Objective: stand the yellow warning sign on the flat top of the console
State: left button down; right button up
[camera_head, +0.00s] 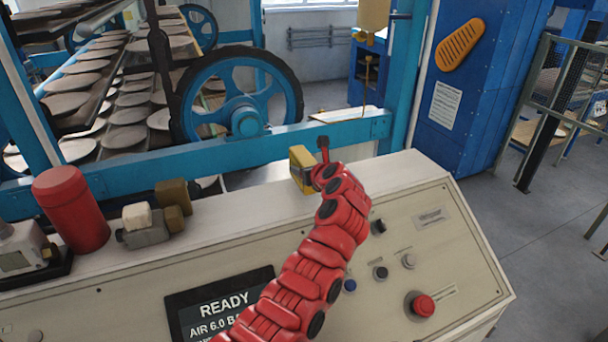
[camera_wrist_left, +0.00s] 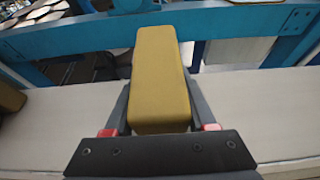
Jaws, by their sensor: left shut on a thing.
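My left gripper (camera_head: 310,172) is shut on a yellow block-shaped thing (camera_head: 301,165), which looks like the warning sign. In the left wrist view the yellow thing (camera_wrist_left: 160,75) stands between the two dark fingers of the gripper (camera_wrist_left: 159,95); its plain side faces the camera and no marking is readable. It is at the pale flat top (camera_head: 240,205) of the console, towards the back edge. I cannot tell whether its base touches the top. My right gripper is not in view.
A red cylinder (camera_head: 70,208), a grey fitting with a cream block (camera_head: 142,225) and brownish-yellow blocks (camera_head: 173,200) stand on the top at left. A blue frame beam (camera_head: 240,150) runs behind. The sloping panel has a red button (camera_head: 421,305). The top right of the sign is clear.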

pick_arm(q)
jog(key=shift+w, duration=0.2)
jog(key=shift+f, duration=0.1)
notch_tip(320, 180, down, 3)
jog(key=shift+p, duration=0.95)
jog(key=shift+f, duration=0.1)
jog(key=shift+f, duration=0.15)
jog(key=shift+c, duration=1.1)
grip_release()
